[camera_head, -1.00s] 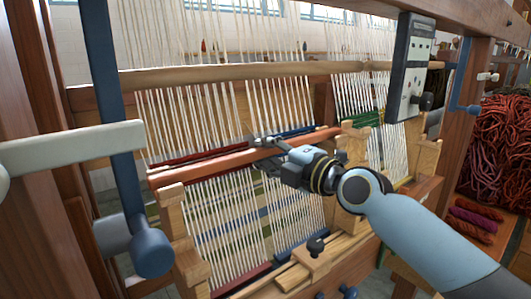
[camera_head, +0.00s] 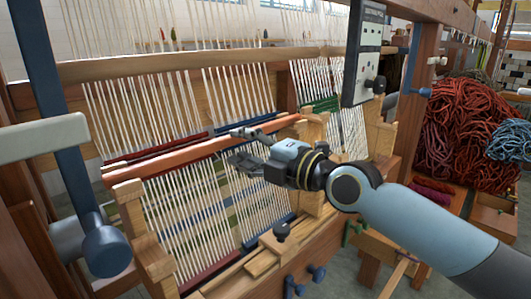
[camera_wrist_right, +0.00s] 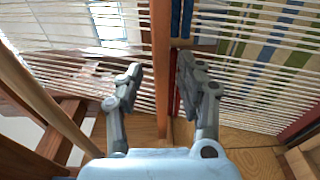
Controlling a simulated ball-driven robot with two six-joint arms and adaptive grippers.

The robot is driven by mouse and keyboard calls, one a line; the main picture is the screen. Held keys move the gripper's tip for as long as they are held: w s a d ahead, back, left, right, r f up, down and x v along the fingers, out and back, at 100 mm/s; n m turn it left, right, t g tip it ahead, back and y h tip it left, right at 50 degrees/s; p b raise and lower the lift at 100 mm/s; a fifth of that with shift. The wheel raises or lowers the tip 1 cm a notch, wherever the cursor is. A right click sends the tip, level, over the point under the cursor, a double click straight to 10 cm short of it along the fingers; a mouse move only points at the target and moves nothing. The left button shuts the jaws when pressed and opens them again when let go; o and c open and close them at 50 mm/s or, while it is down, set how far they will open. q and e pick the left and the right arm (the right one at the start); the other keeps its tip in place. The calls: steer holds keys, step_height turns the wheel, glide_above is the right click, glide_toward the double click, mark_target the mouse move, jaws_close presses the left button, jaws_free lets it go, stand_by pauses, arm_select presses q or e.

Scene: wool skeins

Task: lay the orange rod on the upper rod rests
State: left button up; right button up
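The orange rod (camera_head: 200,151) runs level across the front of the white warp threads. Its left end is at the top of the left stepped wooden post (camera_head: 128,190), its right end at the top of the right post (camera_head: 315,122). These post tops look like the upper rod rests; exact contact is unclear. My right gripper (camera_head: 240,146) is open in front of the rod, right of its middle. In the wrist view the rod (camera_wrist_right: 161,60) passes between the spread fingers (camera_wrist_right: 158,68), touching neither visibly. My left gripper is out of view.
Below the rod is a wooden ledge with a dark knob (camera_head: 281,230). A blue upright with a knob (camera_head: 105,248) stands at left. A grey control box (camera_head: 366,50) hangs above the right post. Red wool (camera_head: 465,125) is heaped at right.

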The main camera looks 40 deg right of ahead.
steer(key=p+v, duration=0.3)
steer(key=v, duration=0.4)
steer(key=shift+s, duration=0.1)
